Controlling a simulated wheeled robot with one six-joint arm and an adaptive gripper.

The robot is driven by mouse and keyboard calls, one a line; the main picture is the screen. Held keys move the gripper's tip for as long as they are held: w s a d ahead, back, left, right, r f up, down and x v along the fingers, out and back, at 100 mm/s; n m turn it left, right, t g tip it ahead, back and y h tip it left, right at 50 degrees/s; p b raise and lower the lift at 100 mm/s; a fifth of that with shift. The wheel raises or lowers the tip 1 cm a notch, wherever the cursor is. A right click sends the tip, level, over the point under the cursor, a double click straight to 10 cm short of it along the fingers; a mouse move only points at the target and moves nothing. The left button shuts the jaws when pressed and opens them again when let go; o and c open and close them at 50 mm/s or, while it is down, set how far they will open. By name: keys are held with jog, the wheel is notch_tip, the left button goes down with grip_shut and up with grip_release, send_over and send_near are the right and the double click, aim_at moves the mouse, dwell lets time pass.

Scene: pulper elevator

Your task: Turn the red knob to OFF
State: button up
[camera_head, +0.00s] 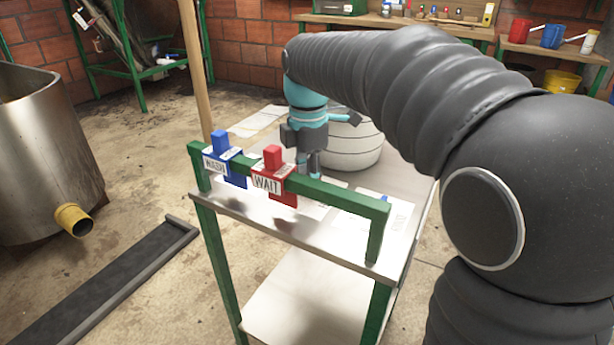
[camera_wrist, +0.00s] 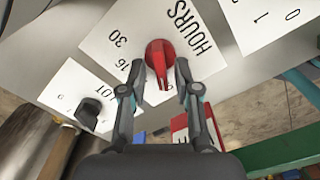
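In the wrist view the red knob (camera_wrist: 158,54) sits on a white label plate (camera_wrist: 112,42) marked HOURS, 30 and 16. Its narrow pointer end faces down in the picture, toward my gripper. I see no OFF mark; part of the plate is hidden by the knob and fingers. My gripper (camera_wrist: 159,66) is open, with one finger on each side of the knob's lower part. Gaps show between the fingers and the knob, and I see no clear contact. In the head view my gripper (camera_head: 309,168) is low behind the green rail, and the red knob is not visible.
A green rail (camera_head: 340,194) with a red WAIT block (camera_head: 270,180) and a blue block (camera_head: 222,163) stands close to my gripper. A black knob (camera_wrist: 90,108) is on a plate at left. A white 1/0 plate (camera_wrist: 262,22) is at right.

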notch_tip(320, 180, up, 12)
dwell(0.8)
